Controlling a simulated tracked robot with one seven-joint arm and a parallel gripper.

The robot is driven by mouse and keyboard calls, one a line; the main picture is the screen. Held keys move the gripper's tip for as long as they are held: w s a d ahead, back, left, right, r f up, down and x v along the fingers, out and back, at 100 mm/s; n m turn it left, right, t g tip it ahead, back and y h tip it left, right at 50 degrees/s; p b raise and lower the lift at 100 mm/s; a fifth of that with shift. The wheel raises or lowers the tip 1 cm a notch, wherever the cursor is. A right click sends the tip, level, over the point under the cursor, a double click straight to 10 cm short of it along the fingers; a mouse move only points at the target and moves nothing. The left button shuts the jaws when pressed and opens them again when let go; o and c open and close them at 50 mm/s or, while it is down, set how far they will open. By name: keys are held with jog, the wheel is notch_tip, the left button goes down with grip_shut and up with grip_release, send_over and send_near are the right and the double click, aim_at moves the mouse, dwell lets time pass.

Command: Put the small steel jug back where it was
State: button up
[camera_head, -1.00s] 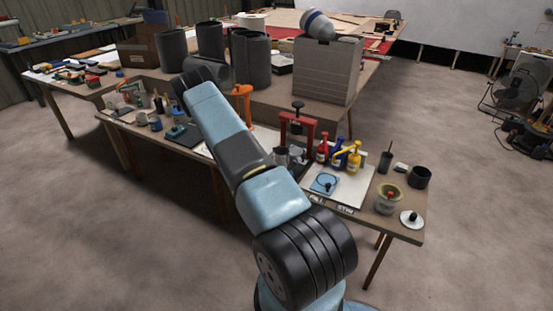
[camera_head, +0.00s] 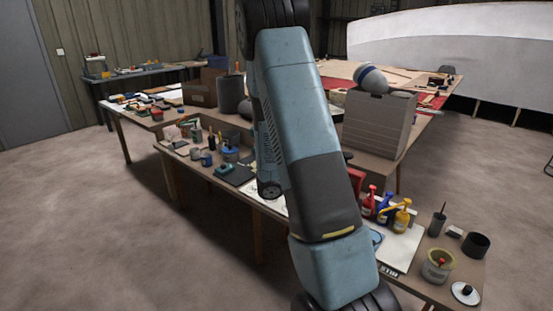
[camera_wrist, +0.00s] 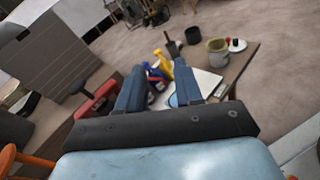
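I cannot make out the small steel jug for certain in either current view. My arm hides the middle of the front bench in the head view. My gripper (camera_wrist: 160,76) shows in the wrist view with its two blue fingers apart and no jug visible between them. Beyond the fingers are the yellow bottle (camera_wrist: 163,64) and a dark blue bottle (camera_wrist: 153,75). In the head view my gripper is hidden behind my arm.
The front bench carries a red bottle (camera_head: 369,201), a dark cup (camera_head: 476,245), a pot (camera_head: 438,265) and a white lid (camera_head: 465,292) at right. A big grey box (camera_head: 378,124) stands on the bench behind. A red press (camera_wrist: 97,99) is left of my fingers. Floor in front is clear.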

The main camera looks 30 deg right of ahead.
jog(key=s+a+r+m+t+y, duration=0.3)
jog(key=s+a+r+m+y, duration=0.1)
jog(key=a+r, duration=0.3)
jog(key=s+a+r+m+t+y, duration=0.4)
jog(key=s+a+r+y, duration=0.1)
jog(key=a, duration=0.6)
jog(key=s+a+r+m+t+y, duration=0.3)
jog(key=a+r+y, duration=0.3)
jog(key=a+r, duration=0.3)
jog(key=shift+s+a+r+m, duration=0.2)
jog(key=shift+s+r+m, duration=0.25)
jog(key=shift+s, duration=0.4)
jog(key=shift+s, duration=0.1)
